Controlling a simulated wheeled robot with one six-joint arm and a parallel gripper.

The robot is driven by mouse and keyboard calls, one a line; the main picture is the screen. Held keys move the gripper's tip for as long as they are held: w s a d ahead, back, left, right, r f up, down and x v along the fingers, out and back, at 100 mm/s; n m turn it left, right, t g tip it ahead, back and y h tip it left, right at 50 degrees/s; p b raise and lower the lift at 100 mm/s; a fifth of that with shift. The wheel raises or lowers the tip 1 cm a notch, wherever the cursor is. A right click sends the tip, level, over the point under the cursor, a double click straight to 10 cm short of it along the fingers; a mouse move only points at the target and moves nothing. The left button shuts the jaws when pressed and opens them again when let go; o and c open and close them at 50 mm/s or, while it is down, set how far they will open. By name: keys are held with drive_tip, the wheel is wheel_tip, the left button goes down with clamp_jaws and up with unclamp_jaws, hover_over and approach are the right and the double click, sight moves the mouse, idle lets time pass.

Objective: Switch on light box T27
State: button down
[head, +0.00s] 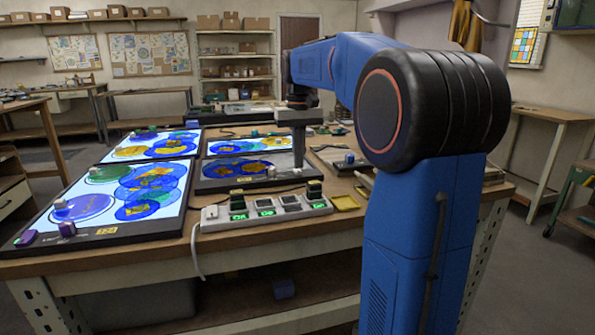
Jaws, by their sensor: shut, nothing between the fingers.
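Several light boxes lie on the workbench. A dark, unlit light box (207,184) with blue and yellow glass sits in the middle; I cannot read its label, so I cannot tell whether it is T27. The large lit front-left box (45,238) has a yellow label that seems to read 124. Lit boxes also stand at the back left (125,146) and back middle (228,149). My gripper (299,165) is shut and empty, pointing down at the right end of the unlit box. I cannot tell whether it touches the box. Its switch is not clearly visible.
A grey power strip (262,212) with several green-lit labels and dark plugs lies along the front edge, its white cable hanging over.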

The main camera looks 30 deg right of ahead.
sight(299, 171)
drive_tip(key=shift+f, duration=0.7)
idle(0.5)
drive_tip(key=shift+r, duration=0.1)
wheel_tip(299, 171, up, 7)
idle(1.0)
idle(0.4)
